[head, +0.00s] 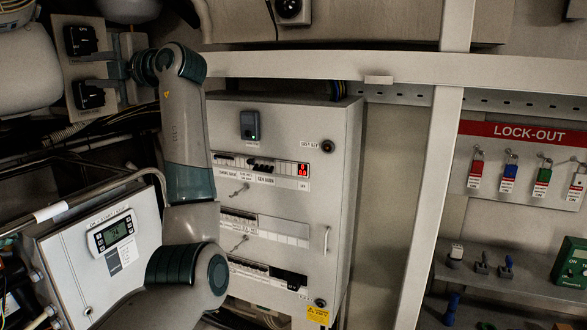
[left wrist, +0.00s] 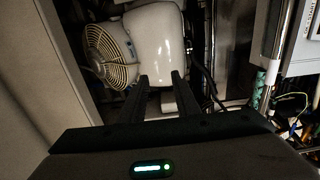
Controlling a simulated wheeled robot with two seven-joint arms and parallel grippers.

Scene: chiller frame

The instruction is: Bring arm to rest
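My left arm rises in the middle-left of the head view and bends at the top to point left. My left gripper (head: 90,68) is at the upper left, clear of the grey cabinet. In the left wrist view its two dark fingers (left wrist: 161,78) stand apart with nothing between them. They point towards a white rounded tank (left wrist: 156,40) and a round fan with a cream guard (left wrist: 108,55). The tank also shows at the left edge of the head view (head: 26,68). I cannot tell the distance to it. My right gripper is not in view.
The grey control cabinet (head: 290,115) stands right of my arm, partly behind it. A tilted controller box with a display (head: 110,235) is at lower left. A pale frame post (head: 428,200) and beam (head: 300,66) cross the view. A lock-out board (head: 520,150) hangs at right.

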